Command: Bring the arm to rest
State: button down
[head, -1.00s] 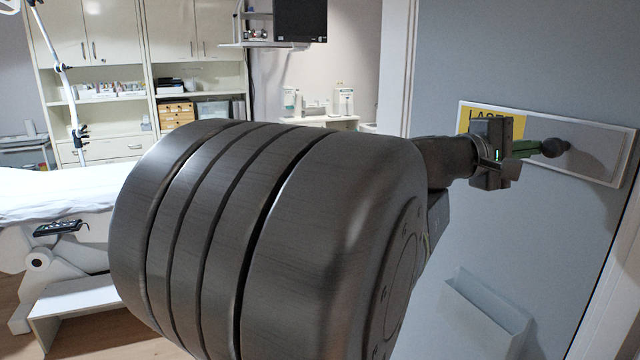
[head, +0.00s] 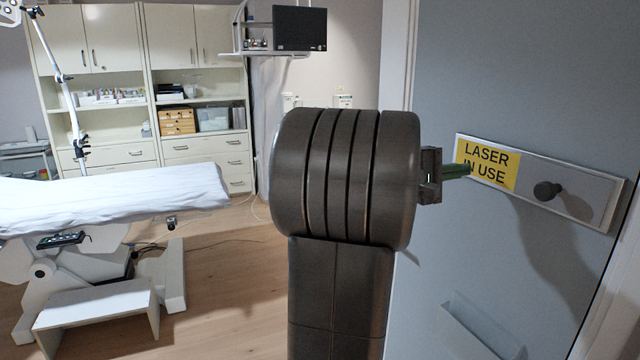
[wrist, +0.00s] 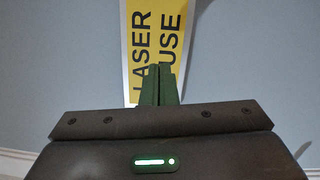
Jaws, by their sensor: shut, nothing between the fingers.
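My gripper (head: 458,170) is to the right of my dark arm in the head view, its green fingers in front of the left part of the door sign. In the wrist view my gripper (wrist: 160,84) shows its two green fingers together, with nothing between them. They overlap the lower edge of the yellow "LASER IN USE" sign (wrist: 146,35). The same sign (head: 487,160) shows on the grey door in the head view. I cannot tell whether the fingertips touch it.
A pale holder (head: 475,330) is lower on the door. A white-covered couch (head: 120,205) with a step (head: 95,303) stands at left. Bare floor (head: 230,280) lies between couch and arm.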

jog(key=b+v, duration=0.1)
jog(key=v, duration=0.7)
jog(key=shift+w+a+b, duration=0.2)
jog(key=shift+a+b, duration=0.15)
jog(key=shift+a, duration=0.1)
jog(key=shift+s+p, duration=0.1)
jog(key=shift+p, duration=0.3)
